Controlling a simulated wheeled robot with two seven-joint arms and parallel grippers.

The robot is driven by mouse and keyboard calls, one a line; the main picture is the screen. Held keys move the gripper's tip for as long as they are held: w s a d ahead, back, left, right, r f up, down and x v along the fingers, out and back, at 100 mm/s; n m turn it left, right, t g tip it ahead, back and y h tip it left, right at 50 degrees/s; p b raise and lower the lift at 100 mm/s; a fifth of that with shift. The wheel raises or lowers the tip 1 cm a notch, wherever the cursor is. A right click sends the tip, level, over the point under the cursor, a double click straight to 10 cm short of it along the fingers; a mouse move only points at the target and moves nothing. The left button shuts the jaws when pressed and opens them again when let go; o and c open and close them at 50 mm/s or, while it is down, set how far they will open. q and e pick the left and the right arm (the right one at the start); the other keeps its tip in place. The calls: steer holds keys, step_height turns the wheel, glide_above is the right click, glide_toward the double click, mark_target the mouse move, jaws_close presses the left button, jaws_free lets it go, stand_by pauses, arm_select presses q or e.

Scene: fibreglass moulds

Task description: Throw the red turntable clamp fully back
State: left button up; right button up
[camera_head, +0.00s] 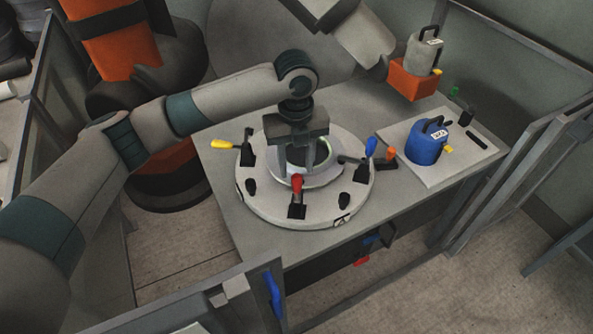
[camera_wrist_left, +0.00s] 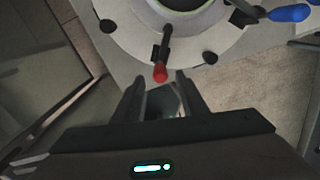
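The red turntable clamp (camera_head: 297,183) stands at the near side of the round pale turntable (camera_head: 262,206), its red-tipped handle raised from a dark base. In the left wrist view its red tip (camera_wrist_left: 160,73) lies near the gap between my left fingertips. My left gripper (camera_head: 305,163) hangs over the turntable, fingers pointing down. In the wrist view my left gripper (camera_wrist_left: 160,78) is open, with a clear gap between its fingers. I cannot tell whether the fingers touch the clamp. My right gripper is not in view.
A yellow clamp (camera_head: 222,144), a blue clamp (camera_head: 371,147) and an orange-tipped part (camera_head: 391,152) sit around the turntable. A blue weight (camera_head: 422,148) stands on a pale plate to the right. Metal frames edge the bench.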

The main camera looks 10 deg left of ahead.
mark_target(296, 175)
arm_select(q)
steer(key=shift+f+p, duration=0.6)
steer(key=shift+f, duration=1.75)
steer(key=shift+c, duration=0.3)
jaws_close()
